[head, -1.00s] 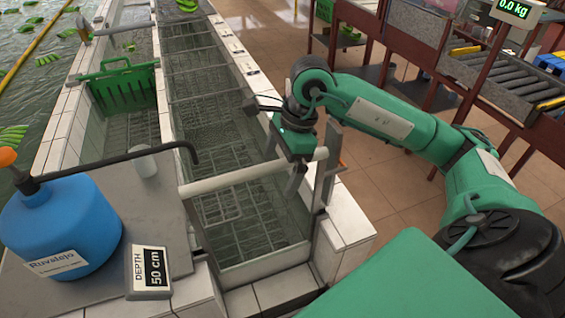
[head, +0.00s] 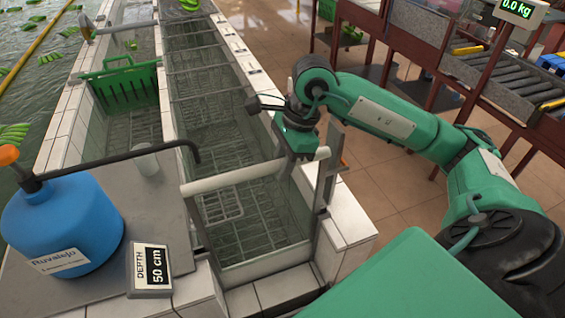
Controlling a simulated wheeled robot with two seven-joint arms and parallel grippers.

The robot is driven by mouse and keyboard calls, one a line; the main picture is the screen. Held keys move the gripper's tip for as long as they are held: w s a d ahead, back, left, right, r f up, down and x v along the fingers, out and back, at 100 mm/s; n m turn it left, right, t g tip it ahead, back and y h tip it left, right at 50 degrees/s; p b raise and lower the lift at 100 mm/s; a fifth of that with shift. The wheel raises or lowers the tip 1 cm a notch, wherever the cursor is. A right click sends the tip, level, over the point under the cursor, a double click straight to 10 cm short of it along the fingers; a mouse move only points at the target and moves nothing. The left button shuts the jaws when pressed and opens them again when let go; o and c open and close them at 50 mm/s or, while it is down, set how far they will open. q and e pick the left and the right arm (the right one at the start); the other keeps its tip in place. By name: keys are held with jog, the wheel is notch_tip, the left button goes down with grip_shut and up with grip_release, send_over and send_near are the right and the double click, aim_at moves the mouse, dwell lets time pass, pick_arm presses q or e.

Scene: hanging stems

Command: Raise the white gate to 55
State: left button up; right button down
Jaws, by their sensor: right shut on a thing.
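The white gate's top bar (head: 232,177) spans the near end of the long water channel, tilting up slightly to the right in the picture. My right gripper (head: 296,163) reaches down from above and is shut on the white gate's bar near its right end; my own gripper body partly hides that spot. The depth display (head: 152,268) on the grey counter reads 50 cm. My left gripper is not in view.
A blue Ruvalejo tank (head: 62,225) with a dark bent pipe stands on the left counter, near a clear cup (head: 147,165). A scale display (head: 516,9) reads 0.0 kg beside a roller conveyor (head: 505,75).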

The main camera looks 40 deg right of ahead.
jog(key=shift+r+p, duration=1.15)
jog(key=shift+r, duration=1.3)
jog(key=shift+f, duration=0.1)
dwell(0.4)
grip_release()
dwell(0.3)
jog(key=p+v, duration=0.4)
jog(key=v, duration=0.7)
jog(key=shift+p, duration=0.35)
dwell(0.6)
